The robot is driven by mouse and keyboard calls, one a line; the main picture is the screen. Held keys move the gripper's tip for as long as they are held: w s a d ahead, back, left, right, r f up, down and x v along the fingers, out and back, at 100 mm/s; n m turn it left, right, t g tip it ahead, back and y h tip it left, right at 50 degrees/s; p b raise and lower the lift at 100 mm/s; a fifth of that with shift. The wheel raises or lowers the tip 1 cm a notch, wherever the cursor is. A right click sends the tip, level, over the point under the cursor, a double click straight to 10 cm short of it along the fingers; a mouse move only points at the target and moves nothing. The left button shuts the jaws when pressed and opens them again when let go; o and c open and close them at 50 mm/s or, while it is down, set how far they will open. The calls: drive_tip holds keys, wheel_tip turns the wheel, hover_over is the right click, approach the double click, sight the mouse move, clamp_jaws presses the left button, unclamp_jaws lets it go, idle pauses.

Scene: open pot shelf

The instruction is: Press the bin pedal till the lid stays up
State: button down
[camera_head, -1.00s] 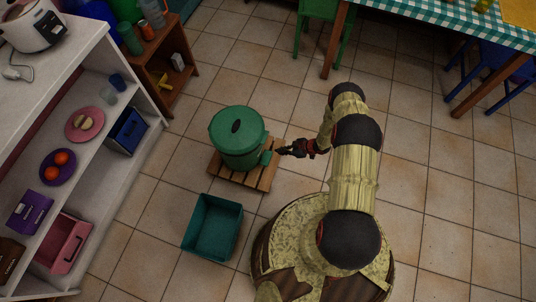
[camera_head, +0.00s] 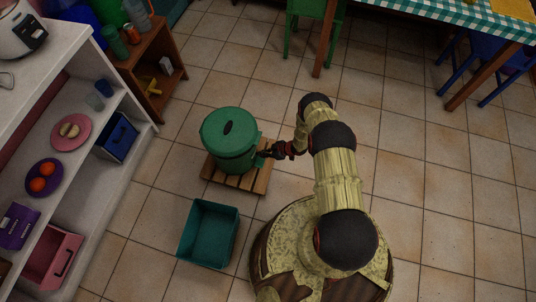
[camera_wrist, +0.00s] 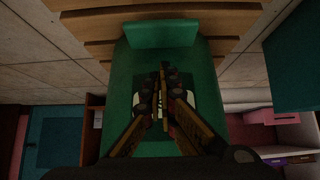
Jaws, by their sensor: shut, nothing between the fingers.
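The green bin (camera_head: 234,150) stands upright on a slatted wooden pallet (camera_head: 214,177), its round lid (camera_head: 228,126) down on top. My gripper (camera_head: 265,154) is at the bin's right side, near its base, and largely covers the pedal there. In the wrist view the bin's green wall (camera_wrist: 122,75) fills the middle, and the pedal (camera_wrist: 160,34) shows as a green block at the top, in front of the pallet slats. My gripper (camera_wrist: 166,72) is shut and empty, its fingertips just below the pedal in that picture. I cannot tell whether they touch it.
An open teal box (camera_head: 208,233) stands on the floor below the pallet. A white shelf (camera_head: 140,140) with plates and boxes is at the left, and a small wooden shelf (camera_head: 155,65) behind. A green chair (camera_head: 313,25) is at the top. Tiled floor is free at the right.

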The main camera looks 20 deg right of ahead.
sight(263, 159)
wheel_tip(263, 159, down, 4)
drive_tip(key=shift+s+d+r+b, duration=0.1)
drive_tip(key=shift+r+b, duration=0.15)
drive_tip(key=shift+b, duration=0.3)
